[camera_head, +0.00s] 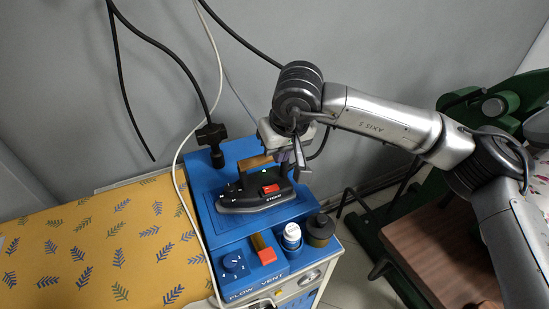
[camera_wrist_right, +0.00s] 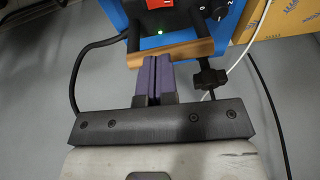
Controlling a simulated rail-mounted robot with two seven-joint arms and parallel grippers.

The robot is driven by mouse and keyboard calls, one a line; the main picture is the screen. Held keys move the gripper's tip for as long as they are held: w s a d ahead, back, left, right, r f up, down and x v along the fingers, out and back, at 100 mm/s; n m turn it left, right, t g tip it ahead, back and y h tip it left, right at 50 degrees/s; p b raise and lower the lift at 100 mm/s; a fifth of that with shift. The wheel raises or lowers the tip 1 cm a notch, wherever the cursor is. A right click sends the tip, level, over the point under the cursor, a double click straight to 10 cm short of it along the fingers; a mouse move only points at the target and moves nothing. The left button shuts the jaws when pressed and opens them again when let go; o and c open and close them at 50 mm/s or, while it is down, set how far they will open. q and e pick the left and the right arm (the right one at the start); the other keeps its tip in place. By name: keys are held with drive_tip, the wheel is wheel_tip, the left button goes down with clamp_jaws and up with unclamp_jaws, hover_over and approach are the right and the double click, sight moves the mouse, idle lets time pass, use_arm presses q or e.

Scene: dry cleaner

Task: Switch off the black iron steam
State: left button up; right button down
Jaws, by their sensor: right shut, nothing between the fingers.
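The black iron (camera_head: 240,197) sits on the blue top of the ironing unit (camera_head: 205,175). It has a red switch (camera_head: 270,188) on its top and a wooden handle (camera_head: 255,161). In the wrist view the handle (camera_wrist_right: 190,50), a lit green light (camera_wrist_right: 159,34) and part of the red switch (camera_wrist_right: 158,3) show at the top. My left gripper is not in view.
A yellow leaf-patterned board (camera_head: 100,245) lies to the left. The unit's front holds a blue dial (camera_head: 234,262), a red button (camera_head: 267,256), a white bottle (camera_head: 291,238) and a dark jar (camera_head: 320,230). Black cables (camera_head: 165,50) hang behind. Green machinery (camera_head: 390,235) stands at right.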

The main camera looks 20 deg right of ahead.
drive_tip(key=shift+v, duration=1.1)
